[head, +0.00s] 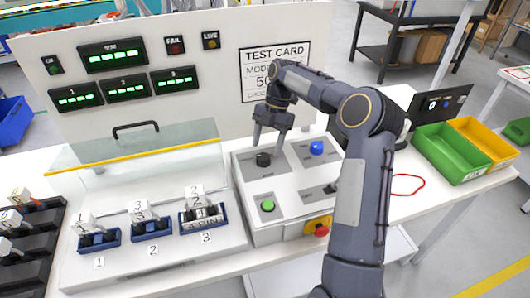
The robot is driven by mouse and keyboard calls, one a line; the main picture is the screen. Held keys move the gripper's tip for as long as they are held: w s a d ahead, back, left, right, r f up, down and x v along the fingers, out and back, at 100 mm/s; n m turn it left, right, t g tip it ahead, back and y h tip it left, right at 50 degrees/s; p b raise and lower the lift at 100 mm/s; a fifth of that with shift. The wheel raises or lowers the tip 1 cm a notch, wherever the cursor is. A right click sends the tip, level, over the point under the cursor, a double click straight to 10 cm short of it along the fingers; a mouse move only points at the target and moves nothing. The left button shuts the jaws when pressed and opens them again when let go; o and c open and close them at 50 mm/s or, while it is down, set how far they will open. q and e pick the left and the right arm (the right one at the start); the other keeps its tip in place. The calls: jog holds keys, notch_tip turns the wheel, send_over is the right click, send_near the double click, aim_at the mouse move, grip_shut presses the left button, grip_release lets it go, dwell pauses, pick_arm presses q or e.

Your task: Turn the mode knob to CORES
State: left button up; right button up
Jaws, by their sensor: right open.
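A black knob (263,159) stands on the grey control box (242,180), on the upper left plate of its sloped top. My right gripper (269,144) points down just above and behind the knob, its fingers apart and empty. I cannot tell whether a fingertip touches the knob. The lettering around the knob is too small to read, so its setting is unclear. A test card (262,58) on the white back panel is partly hidden by my right arm. My left gripper is out of view.
The control box also has a blue button (317,147), a green button (267,206) and a red stop button (321,230). At left, a clear hinged cover (140,148) stands over several numbered blue sockets. Green (452,150) and yellow (485,140) bins stand at right.

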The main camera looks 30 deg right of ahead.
jog(key=v, duration=0.4)
dwell(0.4)
jog(key=s+a+r+m+t+h, duration=0.1)
jog(key=s+a+r+m+t, duration=0.1)
jog(key=s+a+r+m, duration=0.3)
jog(key=s+a+r+m+t+h, duration=0.1)
jog(key=s+a+r+m, duration=0.1)
jog(key=s+r+m, duration=0.45)
jog(key=s+a+f+m+t, duration=0.1)
jog(key=s+a+f+m, duration=0.1)
jog(key=s, duration=0.4)
jog(key=s+a+f+m+t+y, duration=0.1)
jog(key=s+a+f+m+t, duration=0.1)
jog(key=s+m, duration=0.4)
jog(key=s+a+f+m+t, duration=0.1)
jog(key=s+a+f+m, duration=0.3)
jog(key=s+f+m, duration=0.1)
jog(key=shift+s+f+y, duration=0.4)
jog(key=shift+s+f, duration=0.2)
jog(key=shift+s, duration=0.45)
